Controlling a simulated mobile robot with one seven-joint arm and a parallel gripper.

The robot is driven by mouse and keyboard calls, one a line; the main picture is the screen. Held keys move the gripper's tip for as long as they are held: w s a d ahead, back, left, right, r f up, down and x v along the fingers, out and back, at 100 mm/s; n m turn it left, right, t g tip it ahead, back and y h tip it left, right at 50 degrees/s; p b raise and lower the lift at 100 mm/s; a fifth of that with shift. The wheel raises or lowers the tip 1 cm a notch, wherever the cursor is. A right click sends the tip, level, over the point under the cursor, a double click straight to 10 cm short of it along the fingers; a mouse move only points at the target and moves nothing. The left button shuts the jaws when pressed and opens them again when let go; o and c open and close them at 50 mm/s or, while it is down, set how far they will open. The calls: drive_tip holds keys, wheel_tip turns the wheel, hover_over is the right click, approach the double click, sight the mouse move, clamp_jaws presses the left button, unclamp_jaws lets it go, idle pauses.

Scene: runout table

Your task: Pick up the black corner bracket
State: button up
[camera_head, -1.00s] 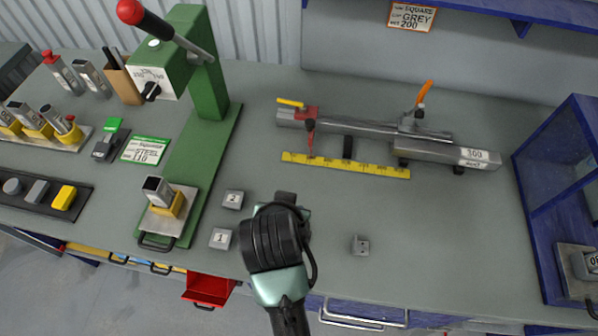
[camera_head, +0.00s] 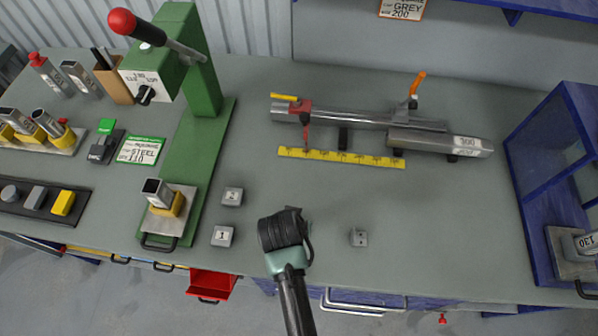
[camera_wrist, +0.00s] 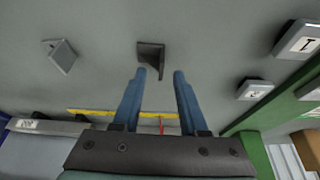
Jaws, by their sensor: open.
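The black corner bracket (camera_wrist: 150,58) is in the upper middle of the wrist view, on the grey tabletop, just beyond my left-hand fingertip. A grey corner bracket (camera_wrist: 61,56) stands to the left in the wrist view and right of my gripper in the head view (camera_head: 358,237).
Blocks marked 1 (camera_head: 222,236) and 2 (camera_head: 233,196) stand left of my gripper. Beyond them is the green press (camera_head: 190,140). A yellow ruler (camera_head: 340,157) and a clamped metal tube (camera_head: 360,122) lie behind. A blue frame (camera_head: 535,190) stands right. Table right of the grey bracket is clear.

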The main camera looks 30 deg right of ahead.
drive_tip(key=shift+x, duration=1.6)
drive_tip(key=shift+w+a, duration=0.1)
clamp_jaws()
